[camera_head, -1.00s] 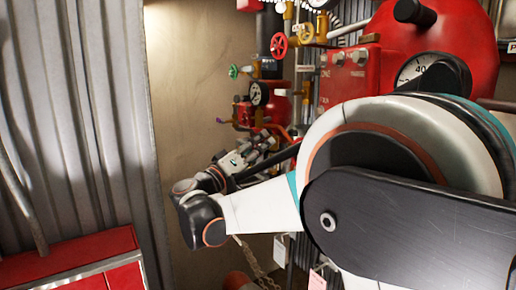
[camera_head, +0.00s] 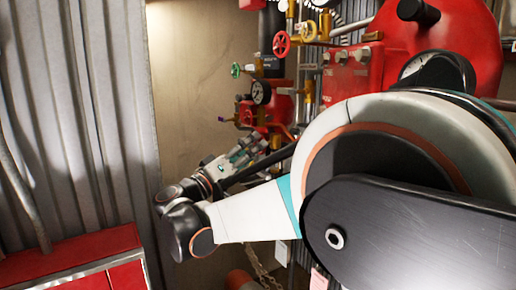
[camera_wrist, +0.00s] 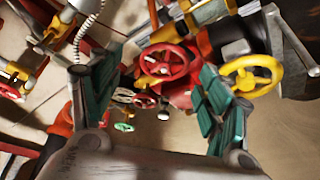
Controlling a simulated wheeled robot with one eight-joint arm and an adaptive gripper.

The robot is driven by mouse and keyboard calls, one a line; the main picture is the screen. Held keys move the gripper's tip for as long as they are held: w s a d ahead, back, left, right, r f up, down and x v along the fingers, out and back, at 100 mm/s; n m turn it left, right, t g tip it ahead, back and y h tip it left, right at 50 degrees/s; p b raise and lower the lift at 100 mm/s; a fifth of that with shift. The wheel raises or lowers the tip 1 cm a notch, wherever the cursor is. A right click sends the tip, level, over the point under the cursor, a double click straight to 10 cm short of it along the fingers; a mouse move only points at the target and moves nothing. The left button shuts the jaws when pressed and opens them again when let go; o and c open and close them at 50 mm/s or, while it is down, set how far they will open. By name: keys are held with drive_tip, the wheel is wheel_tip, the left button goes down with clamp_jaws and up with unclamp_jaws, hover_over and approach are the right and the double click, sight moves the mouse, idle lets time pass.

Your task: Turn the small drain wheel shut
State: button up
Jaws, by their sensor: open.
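I cannot tell from any label which wheel is the small drain wheel. In the wrist view a red handwheel (camera_wrist: 164,63) shows between my gripper's fingers. A yellow handwheel (camera_wrist: 252,76) is just right of the right finger. A small green wheel (camera_wrist: 124,127) lies lower between the fingers. In the head view a red wheel (camera_head: 281,43), a yellow wheel (camera_head: 309,31) and a green wheel (camera_head: 236,70) sit on the pipework. My gripper (camera_wrist: 157,78) is open, its teal pads wide apart with nothing between them. In the head view it is below the gauge.
A gauge (camera_head: 260,92) and red pipework stand close beyond my gripper. A red control box (camera_head: 352,70) and a large red body (camera_head: 445,30) are to the right. A red cabinet (camera_head: 75,265) stands at lower left. Bare wall (camera_head: 185,90) lies left of the pipework.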

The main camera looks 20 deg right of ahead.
drive_tip(key=s+a, duration=0.4)
drive_tip(key=a, duration=0.3)
drive_tip(key=shift+s+a, duration=0.15)
drive_tip(key=shift+s, duration=0.25)
